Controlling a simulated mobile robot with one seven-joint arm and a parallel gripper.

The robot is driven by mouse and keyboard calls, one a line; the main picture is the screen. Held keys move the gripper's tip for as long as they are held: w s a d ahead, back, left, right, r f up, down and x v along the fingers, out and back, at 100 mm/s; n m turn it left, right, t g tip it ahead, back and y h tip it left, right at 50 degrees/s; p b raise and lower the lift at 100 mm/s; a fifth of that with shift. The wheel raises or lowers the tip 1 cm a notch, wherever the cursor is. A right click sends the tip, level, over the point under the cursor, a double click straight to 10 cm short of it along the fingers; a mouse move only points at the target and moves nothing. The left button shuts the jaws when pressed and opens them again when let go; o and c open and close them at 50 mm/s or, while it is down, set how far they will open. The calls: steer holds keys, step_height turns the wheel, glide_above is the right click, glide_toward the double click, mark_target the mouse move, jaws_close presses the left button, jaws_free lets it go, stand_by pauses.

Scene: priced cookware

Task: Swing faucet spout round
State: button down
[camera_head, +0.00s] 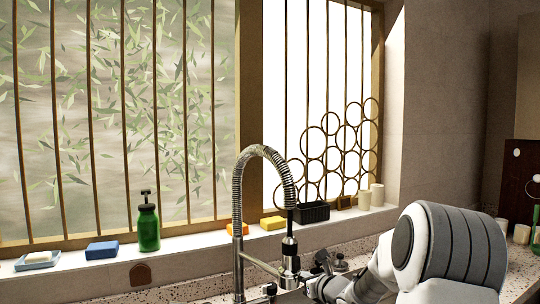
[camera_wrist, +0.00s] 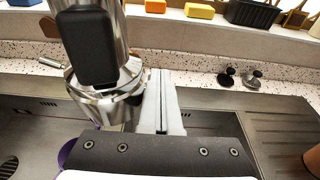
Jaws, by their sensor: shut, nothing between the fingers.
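The faucet (camera_head: 238,230) is chrome with a tall spring coil. Its coil arches over to the right and down to a black and chrome spray head (camera_head: 290,255). A thin chrome side arm links the column to the spray head. In the wrist view, a chrome faucet part with a black front (camera_wrist: 85,50) stands close up, just left of my gripper (camera_wrist: 161,75). The fingers are shut together with nothing between them. They are beside the chrome part; I cannot tell whether they touch it. In the head view my arm reaches in from the right, and the fingertips are hard to make out.
A steel sink (camera_wrist: 30,120) lies below. The window sill holds a green pump bottle (camera_head: 148,226), blue sponge (camera_head: 102,250), soap dish (camera_head: 37,261), yellow sponge (camera_head: 272,223) and black basket (camera_head: 311,212). Two small dark knobs (camera_wrist: 228,75) stand on the speckled counter.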

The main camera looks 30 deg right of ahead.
mark_target(283, 285)
steer(key=a+b, duration=0.1)
steer(key=a, duration=0.1)
steer(key=a+b, duration=0.2)
steer(key=s+a+b, duration=0.1)
steer(key=a, duration=0.1)
steer(key=shift+f, duration=0.15)
steer(key=shift+a, duration=0.25)
steer(key=shift+b, duration=0.3)
